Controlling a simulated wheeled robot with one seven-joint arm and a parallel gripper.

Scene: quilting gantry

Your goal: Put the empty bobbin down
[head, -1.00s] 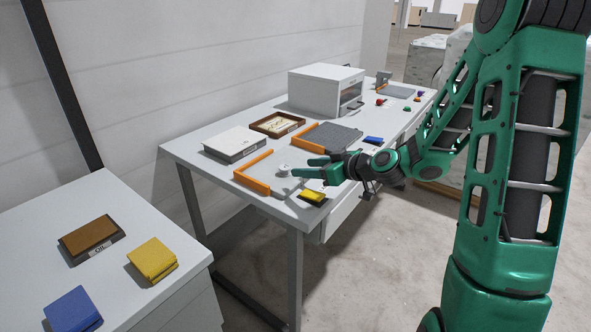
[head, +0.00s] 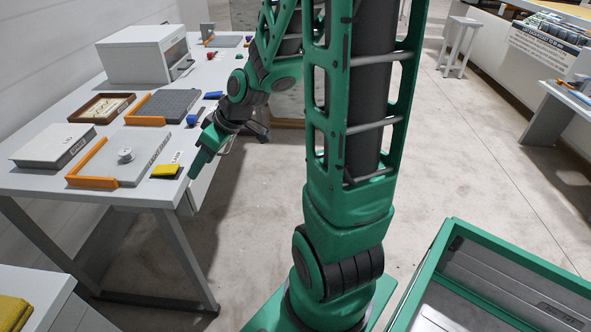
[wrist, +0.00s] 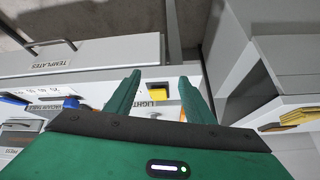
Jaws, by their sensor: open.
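The empty bobbin (head: 125,155), a small pale spool, stands upright on a grey plate (head: 138,142) with an orange corner fence, on the white workbench. Nothing touches it. My gripper (head: 195,170) is to the right of the plate, by the bench's front edge and apart from the bobbin. In the wrist view my two green fingers (wrist: 160,84) are spread with nothing held between them. A yellow pad (wrist: 159,95) shows beyond the gap between them. I cannot make out the bobbin in the wrist view.
The same yellow pad (head: 166,170) lies at the bench's front edge, close to my gripper. A white box (head: 50,147), a brown tray (head: 74,117), a dark ribbed mat (head: 168,104) and a white cabinet (head: 140,58) stand on the bench. Open floor (head: 460,150) lies to the right.

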